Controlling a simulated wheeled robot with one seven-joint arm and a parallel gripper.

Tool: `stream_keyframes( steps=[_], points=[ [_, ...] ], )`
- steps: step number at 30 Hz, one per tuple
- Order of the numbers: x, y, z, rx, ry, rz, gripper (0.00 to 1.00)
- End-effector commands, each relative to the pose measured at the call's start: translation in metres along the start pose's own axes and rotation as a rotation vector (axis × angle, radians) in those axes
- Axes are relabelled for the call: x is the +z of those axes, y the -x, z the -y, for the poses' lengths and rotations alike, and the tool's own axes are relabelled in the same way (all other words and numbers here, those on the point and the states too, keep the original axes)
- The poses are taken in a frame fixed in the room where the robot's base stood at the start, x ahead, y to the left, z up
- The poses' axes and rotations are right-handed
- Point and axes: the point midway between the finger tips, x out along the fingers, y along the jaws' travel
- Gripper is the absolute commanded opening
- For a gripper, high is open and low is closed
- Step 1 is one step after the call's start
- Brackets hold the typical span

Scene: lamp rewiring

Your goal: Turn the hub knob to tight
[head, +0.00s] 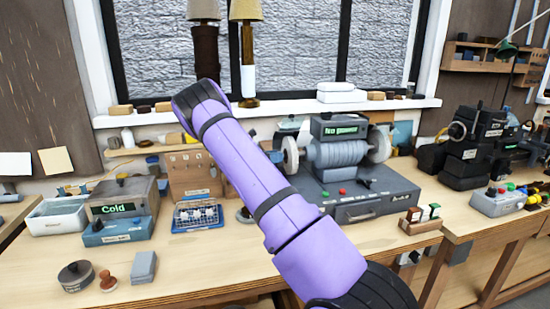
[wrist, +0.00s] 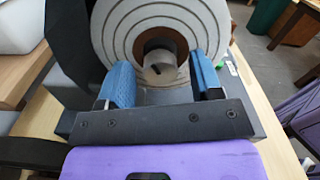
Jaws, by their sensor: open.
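The hub knob (wrist: 160,72) is a small pale round knob with a dark mark, at the centre of a grey ringed wheel (wrist: 112,38) in the wrist view. My gripper (wrist: 161,62) is open, its two blue fingers on either side of the knob with gaps visible on both sides. I cannot tell whether the fingertips reach past the knob's face. In the head view a grey machine (head: 345,155) carries a pale wheel (head: 290,155) at its left; the knob cannot be made out there. My purple arm hides my gripper in that view.
A display reading "Cold" (head: 118,208) sits on a box at the left. A blue wire rack (head: 198,215) stands between it and my arm. A small wooden block with coloured tops (head: 420,222) lies right of the machine. The front bench top is partly clear.

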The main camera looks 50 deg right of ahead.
Motion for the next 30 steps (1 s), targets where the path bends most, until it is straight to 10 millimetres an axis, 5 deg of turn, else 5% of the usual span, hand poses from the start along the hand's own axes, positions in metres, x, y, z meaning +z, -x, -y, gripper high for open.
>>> stream_keyframes(
  steps=[4,11,30],
  points=[
    [0.0001,0.0001,0.0000,0.000,0.000,0.000,0.59],
    [0.0002,0.0003,0.0000,0.000,0.000,0.000,0.10],
    [0.0007,0.0007,0.0000,0.001,-0.227,0.001,0.10]
  ],
)
